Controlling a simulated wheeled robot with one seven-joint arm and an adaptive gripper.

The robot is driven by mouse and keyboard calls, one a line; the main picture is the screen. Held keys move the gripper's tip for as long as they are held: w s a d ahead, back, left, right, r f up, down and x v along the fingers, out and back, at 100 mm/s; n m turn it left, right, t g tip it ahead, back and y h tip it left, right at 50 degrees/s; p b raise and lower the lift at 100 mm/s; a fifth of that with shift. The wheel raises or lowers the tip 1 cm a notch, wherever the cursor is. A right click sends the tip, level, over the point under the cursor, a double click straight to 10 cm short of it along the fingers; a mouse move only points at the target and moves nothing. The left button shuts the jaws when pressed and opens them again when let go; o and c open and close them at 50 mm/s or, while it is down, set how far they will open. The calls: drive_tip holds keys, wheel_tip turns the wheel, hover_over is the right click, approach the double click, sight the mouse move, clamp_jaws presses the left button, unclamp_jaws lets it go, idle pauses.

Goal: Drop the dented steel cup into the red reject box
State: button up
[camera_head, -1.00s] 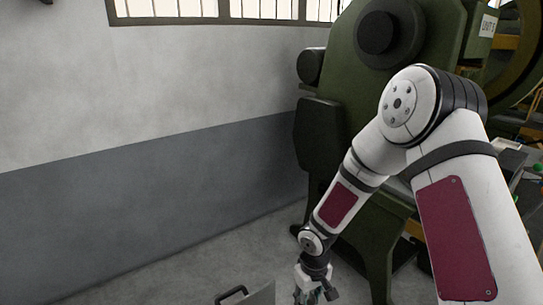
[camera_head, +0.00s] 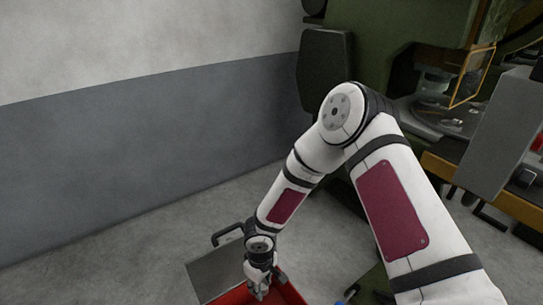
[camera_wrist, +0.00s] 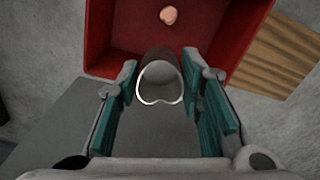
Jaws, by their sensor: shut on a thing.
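In the wrist view, my gripper (camera_wrist: 160,62) is shut on the steel cup (camera_wrist: 162,84), with a teal-padded finger on each side. The cup's open end faces the camera, and its rim is bent inward at one side. The red reject box (camera_wrist: 104,38) lies beyond and below the cup, which overlaps the box's near edge in this view. In the head view, my gripper (camera_head: 258,290) points down at the red box (camera_head: 232,297), which is cut off by the bottom edge. The cup is hard to make out there.
A small copper-coloured piece (camera_wrist: 169,15) lies in the red box. A grey panel with a black handle (camera_head: 228,232) is beside the box. Wooden slats (camera_wrist: 272,58) lie right of it in the wrist view. A green machine (camera_head: 385,60) stands behind my arm.

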sight(262, 284)
drive_tip(key=shift+f+b, duration=1.6)
drive_tip(key=shift+f, duration=1.1)
drive_tip(key=o, duration=1.2)
wheel_tip(262, 284, up, 12)
drive_tip(key=shift+r, duration=0.1)
